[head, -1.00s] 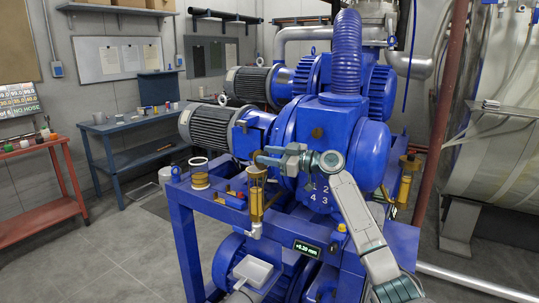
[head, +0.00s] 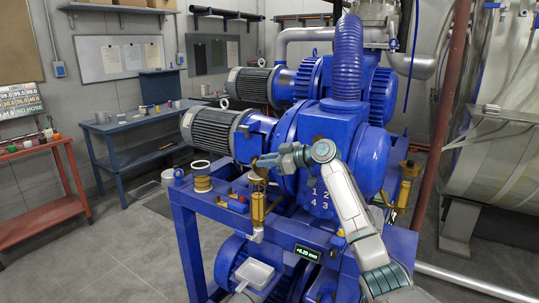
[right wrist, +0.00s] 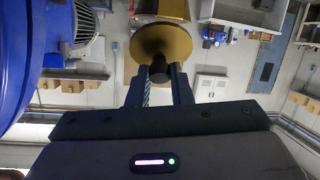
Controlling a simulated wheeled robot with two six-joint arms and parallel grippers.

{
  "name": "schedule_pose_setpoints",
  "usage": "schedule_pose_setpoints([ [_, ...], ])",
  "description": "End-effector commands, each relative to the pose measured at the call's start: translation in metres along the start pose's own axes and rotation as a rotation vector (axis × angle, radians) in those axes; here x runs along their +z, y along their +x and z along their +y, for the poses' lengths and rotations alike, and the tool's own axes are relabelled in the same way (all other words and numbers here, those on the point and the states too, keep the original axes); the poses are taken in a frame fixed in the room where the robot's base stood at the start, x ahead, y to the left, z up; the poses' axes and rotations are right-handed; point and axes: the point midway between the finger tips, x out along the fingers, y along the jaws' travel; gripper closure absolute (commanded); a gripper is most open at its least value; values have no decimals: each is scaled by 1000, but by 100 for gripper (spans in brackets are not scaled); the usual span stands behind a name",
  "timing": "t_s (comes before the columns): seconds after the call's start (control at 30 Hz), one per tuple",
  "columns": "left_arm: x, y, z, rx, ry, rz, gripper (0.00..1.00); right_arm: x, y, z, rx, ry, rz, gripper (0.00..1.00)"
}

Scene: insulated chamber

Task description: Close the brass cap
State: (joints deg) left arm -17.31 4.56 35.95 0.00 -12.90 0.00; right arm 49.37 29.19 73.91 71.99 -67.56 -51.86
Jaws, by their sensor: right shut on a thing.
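The brass cap shows in the right wrist view as a round brass disc (right wrist: 168,48) with a dark knob at its centre. My right gripper (right wrist: 158,78) is shut on that knob, one finger on each side. In the head view my right gripper (head: 268,160) is at the top of the upright brass fitting (head: 258,208) on the blue frame's left side. The cap is mostly hidden there by the gripper, so I cannot tell how it sits on the fitting. My left gripper is in neither view.
A brass part with a white ring (head: 202,183) stands left of the fitting on the blue frame (head: 185,212). The big blue pump housing (head: 335,140) is close behind my right arm. Another brass fitting (head: 405,185) stands at the right. Open floor lies at the left.

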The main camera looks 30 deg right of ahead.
Motion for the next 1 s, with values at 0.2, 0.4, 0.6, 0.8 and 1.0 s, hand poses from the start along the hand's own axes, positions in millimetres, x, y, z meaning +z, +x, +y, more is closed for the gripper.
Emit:
schedule_pose_setpoints([
  [0.2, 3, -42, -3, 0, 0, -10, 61, -12, 10, 3, -50, 26, -199, 100],
  [0.4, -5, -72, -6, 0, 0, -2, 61, -11, 21, 4, -95, 48, -383, 100],
  [0.6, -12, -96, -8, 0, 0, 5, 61, -7, 31, 4, -137, 67, -551, 100],
  [0.8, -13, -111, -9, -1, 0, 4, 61, -2, 39, 4, -167, 82, -686, 100],
  [1.0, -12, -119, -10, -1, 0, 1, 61, 3, 44, 4, -188, 92, -774, 100],
])
